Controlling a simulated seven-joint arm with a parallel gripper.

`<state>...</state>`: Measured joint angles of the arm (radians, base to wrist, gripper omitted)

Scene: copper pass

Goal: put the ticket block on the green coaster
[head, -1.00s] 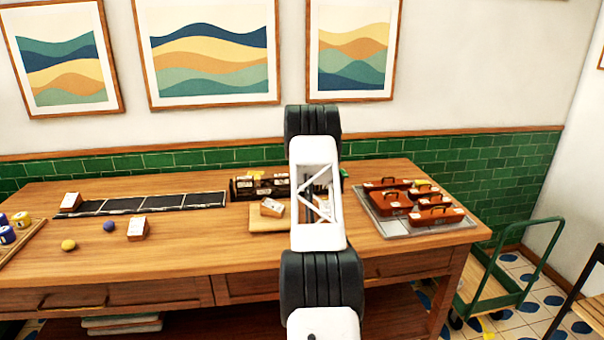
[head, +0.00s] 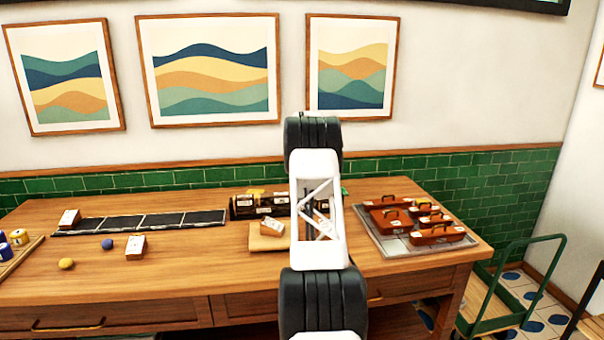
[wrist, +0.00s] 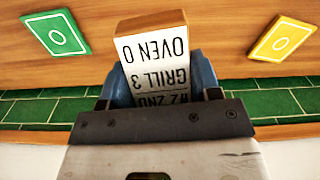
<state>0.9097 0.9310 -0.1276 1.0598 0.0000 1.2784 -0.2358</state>
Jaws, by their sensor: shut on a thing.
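The ticket block (wrist: 153,48), white with printed black lettering and an orange-brown side, sits between the blue fingers of my gripper (wrist: 160,80) in the wrist view. My gripper is shut on it. The green coaster (wrist: 56,34) lies on the wood at the left of that view, apart from the block. In the head view only a bit of green (head: 344,191) shows beside my arm, towards the table's back. My arm hides the gripper there. A white and orange piece shows through my arm's lattice; I cannot tell if it is the held block.
A yellow coaster (wrist: 283,38) lies opposite the green one. A dark rack (head: 262,206) stands at the table's back, with a wooden board (head: 270,243) carrying a similar block before it. A grey tray (head: 400,250) of brown cases is at right; a dark strip (head: 140,222) at left.

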